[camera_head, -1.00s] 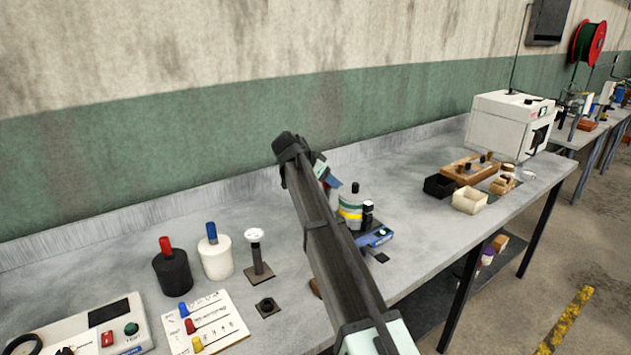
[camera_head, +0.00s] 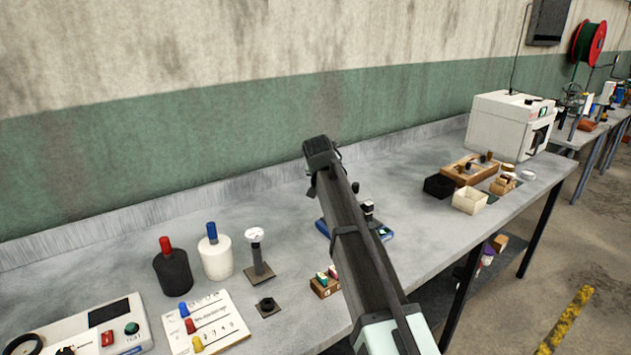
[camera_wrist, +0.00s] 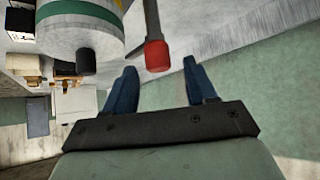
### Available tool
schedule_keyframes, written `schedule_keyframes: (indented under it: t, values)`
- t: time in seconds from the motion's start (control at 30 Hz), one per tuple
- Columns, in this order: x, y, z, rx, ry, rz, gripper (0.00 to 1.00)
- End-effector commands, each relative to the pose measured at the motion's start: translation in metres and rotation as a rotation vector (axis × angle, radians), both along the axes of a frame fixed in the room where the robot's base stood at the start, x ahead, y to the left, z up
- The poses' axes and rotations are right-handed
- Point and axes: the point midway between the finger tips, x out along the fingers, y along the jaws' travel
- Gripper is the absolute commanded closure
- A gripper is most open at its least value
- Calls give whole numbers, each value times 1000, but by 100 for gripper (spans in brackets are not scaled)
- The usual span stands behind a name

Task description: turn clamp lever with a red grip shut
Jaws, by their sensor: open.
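The clamp lever's red grip (camera_wrist: 157,56) shows in the wrist view on the end of a grey rod. My gripper (camera_wrist: 163,78) has two blue fingers spread apart. The grip lies just beyond the fingertips, between their lines in the picture, and I see no contact. A round white body with a green band (camera_wrist: 80,18) and a dark knob sits left of the lever. In the head view my arm hides the lever and my gripper. A blue base (camera_head: 386,234) peeks out beside the arm.
A wooden block with coloured tops (camera_head: 324,284) stands left of my arm. A post with a white top (camera_head: 257,255), a white pot (camera_head: 216,258) and a black pot (camera_head: 172,274) stand further left. Black (camera_head: 438,187) and cream (camera_head: 469,201) bins stand to the right.

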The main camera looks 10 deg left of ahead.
Motion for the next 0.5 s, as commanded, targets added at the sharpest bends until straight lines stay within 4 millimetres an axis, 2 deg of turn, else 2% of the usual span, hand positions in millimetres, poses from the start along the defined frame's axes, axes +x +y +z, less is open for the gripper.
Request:
schedule_keyframes:
  t: [0.5]
  values:
    - [-61, -1, 60, 0, 0, -3, 44]
